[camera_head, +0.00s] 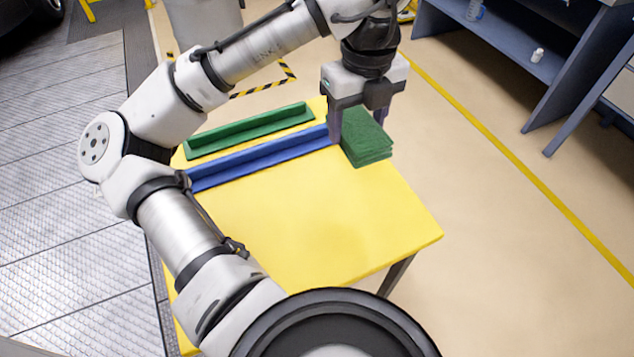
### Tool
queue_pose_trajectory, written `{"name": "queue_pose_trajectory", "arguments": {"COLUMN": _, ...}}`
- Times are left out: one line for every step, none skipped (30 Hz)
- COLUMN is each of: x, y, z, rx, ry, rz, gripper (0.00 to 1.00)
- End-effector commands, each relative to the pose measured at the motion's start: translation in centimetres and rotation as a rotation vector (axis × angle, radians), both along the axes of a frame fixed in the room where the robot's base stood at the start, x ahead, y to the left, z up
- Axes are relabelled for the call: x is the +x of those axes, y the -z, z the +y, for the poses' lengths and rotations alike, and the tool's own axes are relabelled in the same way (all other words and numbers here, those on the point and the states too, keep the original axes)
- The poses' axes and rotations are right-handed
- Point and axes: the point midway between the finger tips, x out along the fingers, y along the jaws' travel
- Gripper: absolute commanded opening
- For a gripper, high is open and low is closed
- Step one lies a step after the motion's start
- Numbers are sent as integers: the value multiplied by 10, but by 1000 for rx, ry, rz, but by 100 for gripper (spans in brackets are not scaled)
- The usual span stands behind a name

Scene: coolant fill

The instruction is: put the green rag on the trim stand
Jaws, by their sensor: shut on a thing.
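The green rag (367,145), a folded flat stack, is at the back right of the yellow-topped stand (310,220), which I take to be the trim stand. My gripper (360,126) points down over the rag with one finger on either side and is shut on it. The gripper hides part of the rag's far side. The rag appears over the yellow top near its right edge; I cannot tell whether it rests on the top or hangs just above it.
A blue trim strip (260,158) and a green trim strip (250,131) lie along the back of the yellow top, left of the rag. The front of the top is clear. A blue-grey shelf (510,58) stands at the upper right.

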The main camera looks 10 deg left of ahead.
Motion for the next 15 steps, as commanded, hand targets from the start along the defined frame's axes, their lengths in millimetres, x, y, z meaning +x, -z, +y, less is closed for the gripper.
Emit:
{"name": "queue_pose_trajectory", "arguments": {"x": 0, "y": 8, "z": 0, "rx": -3, "ry": 0, "rz": 4, "gripper": 24}}
{"name": "queue_pose_trajectory", "arguments": {"x": 0, "y": 14, "z": 0, "rx": -3, "ry": 0, "rz": 5, "gripper": 24}}
{"name": "queue_pose_trajectory", "arguments": {"x": -1, "y": 23, "z": 0, "rx": -4, "ry": 0, "rz": 7, "gripper": 24}}
{"name": "queue_pose_trajectory", "arguments": {"x": -1, "y": 31, "z": -1, "rx": -5, "ry": 1, "rz": 5, "gripper": 24}}
{"name": "queue_pose_trajectory", "arguments": {"x": -1, "y": 39, "z": 0, "rx": -6, "ry": 0, "rz": 7, "gripper": 24}}
{"name": "queue_pose_trajectory", "arguments": {"x": -1, "y": 50, "z": -1, "rx": -6, "ry": 0, "rz": 7, "gripper": 24}}
{"name": "queue_pose_trajectory", "arguments": {"x": -1, "y": 58, "z": -1, "rx": -5, "ry": 0, "rz": 6, "gripper": 24}}
{"name": "queue_pose_trajectory", "arguments": {"x": -1, "y": 66, "z": -1, "rx": -6, "ry": -1, "rz": 7, "gripper": 24}}
{"name": "queue_pose_trajectory", "arguments": {"x": -1, "y": 77, "z": -1, "rx": -6, "ry": -2, "rz": 7, "gripper": 24}}
{"name": "queue_pose_trajectory", "arguments": {"x": -1, "y": 85, "z": -1, "rx": -6, "ry": -1, "rz": 7, "gripper": 24}}
{"name": "queue_pose_trajectory", "arguments": {"x": -1, "y": 93, "z": -1, "rx": -5, "ry": -3, "rz": 5, "gripper": 24}}
{"name": "queue_pose_trajectory", "arguments": {"x": 0, "y": 103, "z": 0, "rx": -3, "ry": -5, "rz": 4, "gripper": 24}}
{"name": "queue_pose_trajectory", "arguments": {"x": -1, "y": 111, "z": 0, "rx": -3, "ry": -4, "rz": 6, "gripper": 24}}
{"name": "queue_pose_trajectory", "arguments": {"x": -1, "y": 118, "z": 0, "rx": -2, "ry": -3, "rz": 5, "gripper": 24}}
{"name": "queue_pose_trajectory", "arguments": {"x": 0, "y": 127, "z": 0, "rx": -1, "ry": -5, "rz": 4, "gripper": 24}}
